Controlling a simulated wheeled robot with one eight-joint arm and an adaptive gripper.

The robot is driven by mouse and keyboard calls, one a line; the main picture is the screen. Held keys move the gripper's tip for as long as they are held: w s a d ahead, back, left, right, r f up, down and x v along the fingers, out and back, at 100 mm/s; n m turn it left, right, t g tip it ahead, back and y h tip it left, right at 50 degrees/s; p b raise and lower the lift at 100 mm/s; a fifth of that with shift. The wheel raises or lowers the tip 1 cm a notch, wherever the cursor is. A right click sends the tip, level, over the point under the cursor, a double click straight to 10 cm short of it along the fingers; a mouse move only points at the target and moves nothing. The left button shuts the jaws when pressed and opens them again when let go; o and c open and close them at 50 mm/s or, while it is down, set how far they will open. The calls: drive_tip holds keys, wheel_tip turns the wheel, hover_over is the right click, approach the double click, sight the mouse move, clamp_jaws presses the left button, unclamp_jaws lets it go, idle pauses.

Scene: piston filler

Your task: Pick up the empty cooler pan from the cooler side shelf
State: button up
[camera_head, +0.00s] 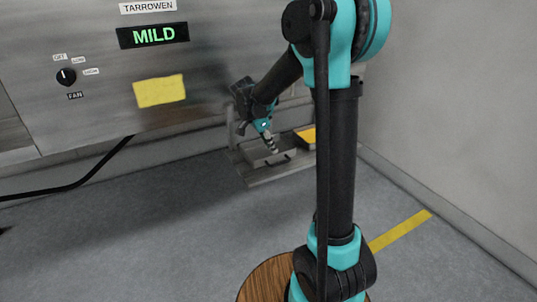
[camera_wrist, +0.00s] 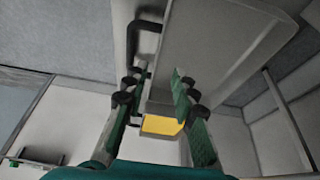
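The cooler pan is a shallow grey metal pan (camera_head: 262,157) on the cooler side shelf (camera_head: 275,177), low beside the machine. In the wrist view the pan (camera_wrist: 215,50) fills the upper middle, with a black bar handle (camera_wrist: 150,42) on its left side. My gripper (camera_head: 271,145) points down at the pan in the head view. In the wrist view my gripper (camera_wrist: 157,78) has its fingers apart, with the handle near the left fingertip. I cannot tell whether a finger touches the pan. The pan's inside is mostly hidden.
A yellow-topped block (camera_head: 306,134) stands at the shelf's right end; its yellow face also shows in the wrist view (camera_wrist: 162,125). A grey wall (camera_head: 450,100) closes the right.

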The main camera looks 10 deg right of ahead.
sight(270, 153)
drive_tip(key=shift+s+x, duration=0.15)
drive_tip(key=shift+x, duration=1.25)
drive_tip(key=shift+s+x, duration=0.2)
drive_tip(key=shift+x, duration=1.15)
drive_tip(key=shift+d, duration=0.15)
clamp_jaws()
